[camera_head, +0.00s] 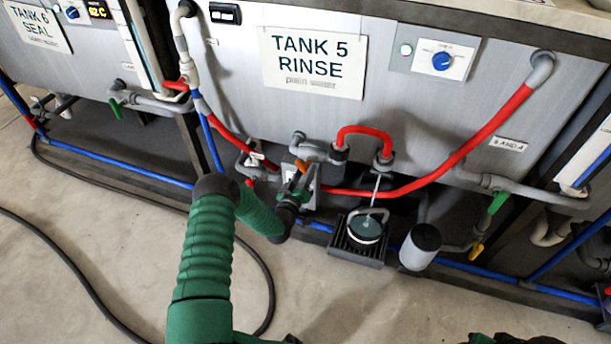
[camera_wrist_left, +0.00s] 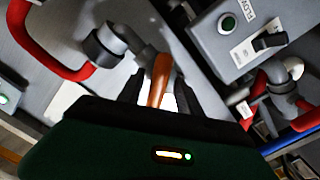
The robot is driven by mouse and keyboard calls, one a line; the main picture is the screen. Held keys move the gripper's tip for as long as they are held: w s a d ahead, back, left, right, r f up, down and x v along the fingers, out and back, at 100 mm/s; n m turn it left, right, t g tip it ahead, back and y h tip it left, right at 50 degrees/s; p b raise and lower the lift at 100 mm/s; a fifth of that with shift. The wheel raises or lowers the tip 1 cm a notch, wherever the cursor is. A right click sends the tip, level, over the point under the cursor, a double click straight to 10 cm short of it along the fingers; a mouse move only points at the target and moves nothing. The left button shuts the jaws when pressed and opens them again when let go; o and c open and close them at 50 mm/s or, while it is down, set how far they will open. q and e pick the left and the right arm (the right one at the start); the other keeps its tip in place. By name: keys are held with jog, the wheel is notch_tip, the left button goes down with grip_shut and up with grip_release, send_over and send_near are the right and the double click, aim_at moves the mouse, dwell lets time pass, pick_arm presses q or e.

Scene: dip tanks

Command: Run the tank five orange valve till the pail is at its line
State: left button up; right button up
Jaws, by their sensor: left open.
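The orange valve handle (camera_head: 302,166) is on the pipework below the Tank 5 sign (camera_head: 313,62). In the left wrist view the orange handle (camera_wrist_left: 159,80) stands between the two dark fingers of my left gripper (camera_wrist_left: 160,95). The fingers are open, with light gaps beside the handle. In the head view my left gripper (camera_head: 293,193) is just below the valve and partly hides it. The pail (camera_head: 366,227) stands on a black grate (camera_head: 352,250) under a grey spout (camera_head: 383,162). A thin pale stream appears to run into it. I cannot make out its line.
A grey cylinder with a dark top (camera_head: 421,246) stands right of the pail. Red hoses and a blue pipe (camera_head: 500,277) run along the tank front. A black cable lies on the floor.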

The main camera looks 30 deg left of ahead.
pick_arm(q)
jog(key=shift+w, duration=0.3)
jog(key=shift+c, duration=0.4)
grip_shut()
jog(key=shift+m, duration=0.3)
jog(key=m+p, duration=0.1)
jog(key=m, duration=0.2)
jog(key=shift+s+a, duration=0.1)
jog(key=shift+a+m+p, duration=0.1)
jog(key=shift+m+p, duration=0.3)
jog(key=shift+m, duration=1.4)
